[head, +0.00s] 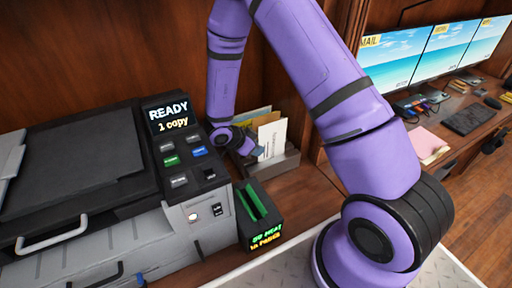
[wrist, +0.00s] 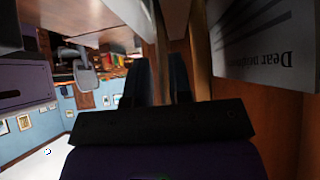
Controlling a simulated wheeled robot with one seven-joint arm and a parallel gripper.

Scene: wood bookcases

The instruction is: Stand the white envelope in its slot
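In the head view a white sheet (head: 272,138) with printed lines stands upright in a grey holder (head: 284,163), beside cream and yellowish papers. I cannot tell whether one of these is the white envelope. The wrist view shows a white page reading "Dear neighbor" (wrist: 265,45), upside down, close on the right. My gripper (head: 258,152) is at the left side of the holder, pointing toward the papers. In the wrist view its two dark fingers (wrist: 163,75) stand a narrow gap apart. A pale strip shows between them; I cannot tell whether it is held or behind.
A black box with a green slot (head: 257,208) stands in front of the holder. A copier with a "READY 1 copy" screen (head: 170,115) fills the left. Monitors (head: 440,50), a keyboard (head: 468,120) and a pink paper (head: 425,143) are at right. Wood panels rise behind the holder.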

